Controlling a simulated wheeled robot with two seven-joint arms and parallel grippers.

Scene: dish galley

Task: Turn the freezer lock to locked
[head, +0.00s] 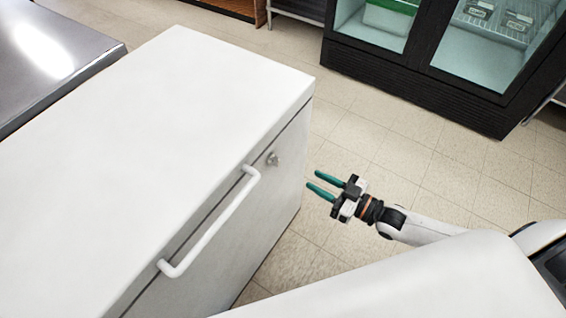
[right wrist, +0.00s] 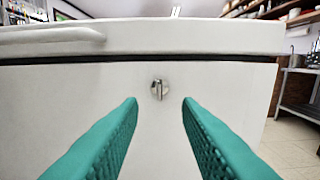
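The freezer is a white chest (head: 150,110) with a flat closed lid. Its lock (head: 272,159) is a small round metal knob on the front face, right of the handle. In the right wrist view the lock (right wrist: 158,89) shows its raised grip standing upright, between the fingers and beyond their tips. My right gripper (head: 315,181) has green fingers and is open and empty. It is in front of the lock, apart from it, and it also shows in the right wrist view (right wrist: 159,108). My left gripper is not in view.
A white bar handle (head: 212,225) runs along the freezer's front edge, left of the lock. A steel counter (head: 50,50) stands at the left. A black glass-door cooler (head: 420,80) stands at the back right. Tiled floor (head: 400,150) lies clear between.

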